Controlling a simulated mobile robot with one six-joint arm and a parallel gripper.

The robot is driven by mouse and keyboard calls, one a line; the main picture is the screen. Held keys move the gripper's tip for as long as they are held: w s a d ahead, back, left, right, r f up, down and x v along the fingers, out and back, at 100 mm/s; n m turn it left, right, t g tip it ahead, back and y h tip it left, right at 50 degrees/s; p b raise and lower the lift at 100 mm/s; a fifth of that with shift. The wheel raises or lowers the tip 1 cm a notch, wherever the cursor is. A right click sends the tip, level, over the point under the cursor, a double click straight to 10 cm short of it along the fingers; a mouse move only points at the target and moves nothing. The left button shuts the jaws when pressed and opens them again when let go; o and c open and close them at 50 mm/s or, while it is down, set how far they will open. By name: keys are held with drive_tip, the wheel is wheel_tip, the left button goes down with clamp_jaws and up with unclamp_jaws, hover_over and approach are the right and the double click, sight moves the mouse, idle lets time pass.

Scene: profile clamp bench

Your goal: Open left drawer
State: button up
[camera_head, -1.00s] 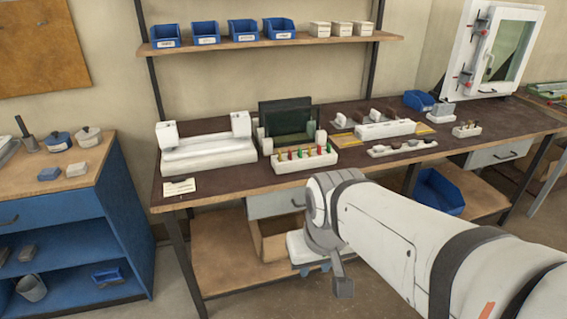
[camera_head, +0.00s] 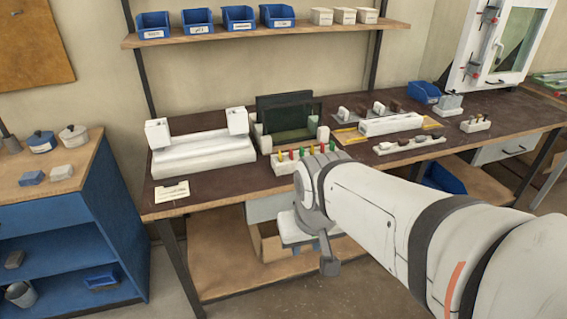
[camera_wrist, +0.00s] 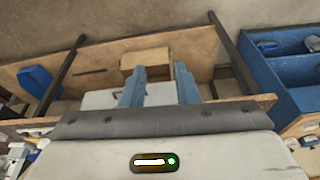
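The left drawer (camera_head: 266,208) has a light grey front under the bench top, left of my forearm in the head view. It looks shut. My wrist covers its right part, and its handle is hidden. In the wrist view, a light grey surface that looks like the drawer (camera_wrist: 103,98) lies behind and between my fingers. My gripper (camera_wrist: 161,68) is open, with its two blue fingers apart and nothing seen between them. In the head view the gripper (camera_head: 318,246) is mostly hidden by my wrist, low in front of the drawer. I cannot tell whether it touches the drawer.
The dark bench top (camera_head: 215,200) carries fixtures and a white holder with coloured tools (camera_head: 285,163). A cardboard box (camera_wrist: 146,57) sits on the lower shelf (camera_head: 215,262). A blue cabinet (camera_head: 75,245) stands left. The right drawer (camera_head: 508,149) is farther along the bench.

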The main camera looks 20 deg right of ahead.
drive_tip(key=w+d+f+m+t+b, duration=0.6)
drive_tip(key=w+d+f+m+b, duration=0.35)
drive_tip(key=w+f, duration=0.4)
drive_tip(key=w+d+f+m+t+b, duration=0.6)
drive_tip(key=w+d+f+m+b, duration=0.25)
drive_tip(key=w+f+b, duration=0.4)
drive_tip(key=shift+n+t+y, duration=0.3)
drive_tip(key=shift+n+y, duration=0.1)
drive_tip(key=x, duration=0.9)
drive_tip(key=shift+d, duration=0.35)
drive_tip(key=shift+s, duration=0.1)
clamp_jaws()
